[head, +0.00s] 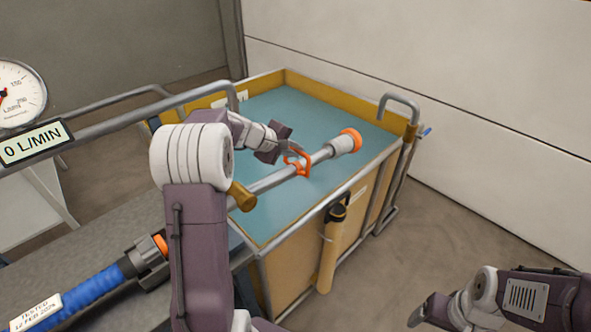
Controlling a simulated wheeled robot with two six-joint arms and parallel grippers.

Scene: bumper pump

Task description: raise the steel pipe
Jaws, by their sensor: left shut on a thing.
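The steel pipe (268,183) is a grey tube that slants over the blue-lined cart from lower left to upper right. It has a pale fitting with an orange end ring (350,140) at the far end and an orange clamp-like handle (298,163) partway along. My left gripper (291,154) is shut at the orange handle on the pipe; its fingertips are small and partly hidden. The near end of the pipe is hidden behind my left arm. My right gripper (418,312) is at the bottom right, far from the pipe, its fingers only partly shown.
The cart (284,80) has yellow walls, a blue surface and grey rails. A tan cylinder (328,255) hangs on its front side. A blue hose (90,290) with a black coupling lies at lower left. A gauge (18,95) reads near "0 L/MIN". Floor at right is clear.

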